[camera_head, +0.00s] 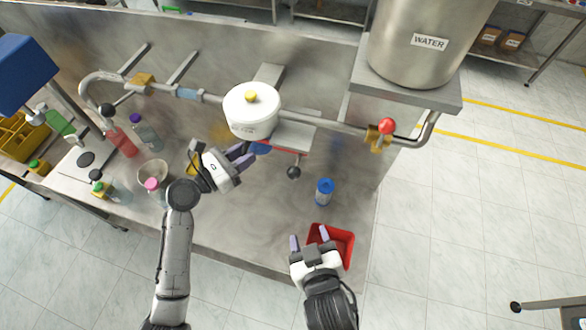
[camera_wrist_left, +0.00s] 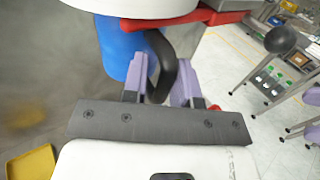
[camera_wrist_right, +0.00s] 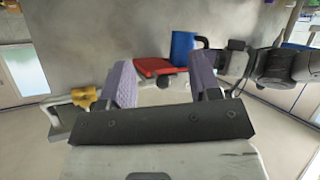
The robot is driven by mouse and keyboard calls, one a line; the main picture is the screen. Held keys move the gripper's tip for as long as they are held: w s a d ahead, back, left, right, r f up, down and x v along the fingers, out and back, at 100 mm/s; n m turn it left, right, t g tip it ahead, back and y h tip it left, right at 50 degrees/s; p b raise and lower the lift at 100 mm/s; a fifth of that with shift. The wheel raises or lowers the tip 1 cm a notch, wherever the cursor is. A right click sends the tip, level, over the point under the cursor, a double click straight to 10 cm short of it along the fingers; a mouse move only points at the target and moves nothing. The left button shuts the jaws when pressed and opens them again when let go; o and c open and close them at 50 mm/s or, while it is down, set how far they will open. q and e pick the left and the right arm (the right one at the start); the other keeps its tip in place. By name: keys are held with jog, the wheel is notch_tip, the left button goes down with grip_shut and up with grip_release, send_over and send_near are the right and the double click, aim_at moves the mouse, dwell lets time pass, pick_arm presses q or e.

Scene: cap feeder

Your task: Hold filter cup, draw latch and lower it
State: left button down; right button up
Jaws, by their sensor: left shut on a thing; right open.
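The blue filter cup (camera_head: 261,147) sits under the white lidded feeder pot (camera_head: 252,118), mostly hidden there in the head view. In the left wrist view the blue cup (camera_wrist_left: 120,48) has a curved black handle (camera_wrist_left: 165,65). My left gripper (camera_head: 243,155) is shut on this handle, with the fingers either side of it. A red bracket (camera_wrist_left: 185,20) lies just above the cup; it also shows in the right wrist view (camera_wrist_right: 155,67). A black ball knob (camera_head: 293,172) hangs below the platform, probably the latch's. My right gripper (camera_head: 308,240) is open and empty, at the red bin's near left.
The red bin (camera_head: 347,240) stands at the counter's front right edge. A blue-capped container (camera_head: 325,194) is behind it. A metal pipe (camera_head: 330,124) with a red-knobbed valve (camera_head: 386,127) runs across. Bottles (camera_head: 122,142) stand at left.

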aim_at(294, 172)
notch_tip(294, 172, up, 6)
jog(key=w+a+n+t+y, duration=0.1)
jog(key=w+a+n+t, duration=0.1)
jog(key=t, duration=0.3)
jog(key=x, duration=1.1)
jog(key=shift+w+r, duration=0.1)
jog(key=shift+c, duration=0.4)
